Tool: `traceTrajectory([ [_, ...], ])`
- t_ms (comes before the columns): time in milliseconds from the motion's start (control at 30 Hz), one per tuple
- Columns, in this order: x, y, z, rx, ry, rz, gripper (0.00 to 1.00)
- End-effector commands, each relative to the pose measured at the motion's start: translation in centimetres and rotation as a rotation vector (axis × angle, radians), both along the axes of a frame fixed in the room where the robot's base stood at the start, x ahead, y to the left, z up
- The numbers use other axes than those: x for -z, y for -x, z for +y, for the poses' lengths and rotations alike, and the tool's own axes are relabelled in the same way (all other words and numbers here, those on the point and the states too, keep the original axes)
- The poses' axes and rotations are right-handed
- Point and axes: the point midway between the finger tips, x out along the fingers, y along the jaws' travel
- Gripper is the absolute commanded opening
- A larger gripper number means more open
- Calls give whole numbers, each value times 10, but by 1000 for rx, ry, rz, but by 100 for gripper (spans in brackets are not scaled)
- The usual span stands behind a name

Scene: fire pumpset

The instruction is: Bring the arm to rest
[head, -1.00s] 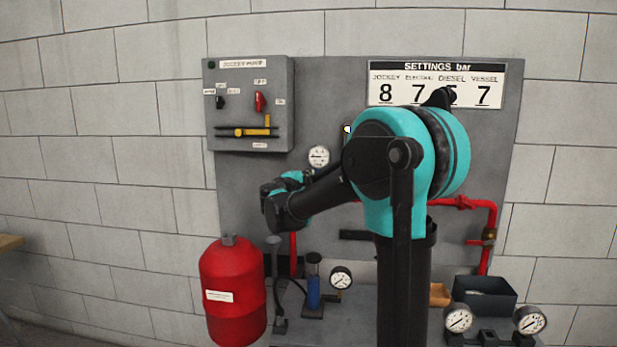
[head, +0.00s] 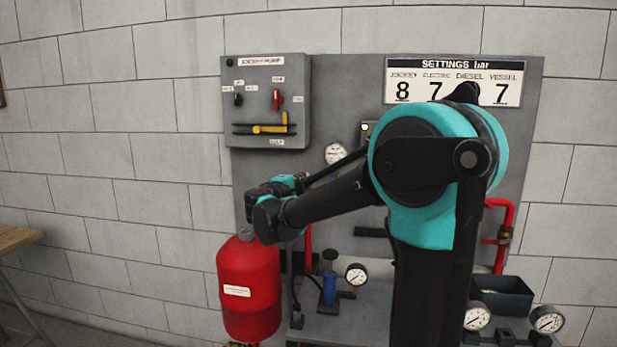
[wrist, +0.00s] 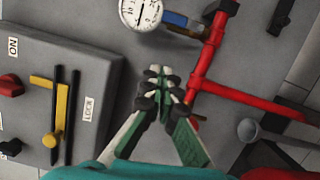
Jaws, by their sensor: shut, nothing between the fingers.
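My arm, teal and black, stands at the right of the middle in the head view and reaches left across the grey panel (head: 345,90). Its forearm slopes down to the left. My gripper shows in the wrist view (wrist: 160,75), with its fingertips together and nothing between them. In front of it are the grey panel and the red pipe (wrist: 210,60). In the head view the fingers are hidden behind the wrist, which appears just above the red tank (head: 250,285).
The jockey pump box (head: 268,100) is on the panel at left. A gauge (head: 336,154) hangs beside the forearm. A blue cylinder (head: 330,288), another gauge (head: 356,274) and a dark bin (head: 503,297) stand on the bench. A wooden table (head: 15,238) is at far left.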

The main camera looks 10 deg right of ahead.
Motion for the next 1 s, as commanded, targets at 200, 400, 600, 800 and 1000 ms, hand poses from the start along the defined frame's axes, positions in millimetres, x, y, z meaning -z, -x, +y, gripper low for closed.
traceTrajectory([
  [200, 10, 14, -6, 17, -34, 15, 0],
  [400, 80, 57, -68, 121, -268, 114, 0],
  [600, 182, 136, -122, 270, -631, 238, 0],
  [800, 278, 230, -130, 416, -1034, 344, 0],
  [1000, 341, 307, -102, 516, -1391, 415, 0],
])
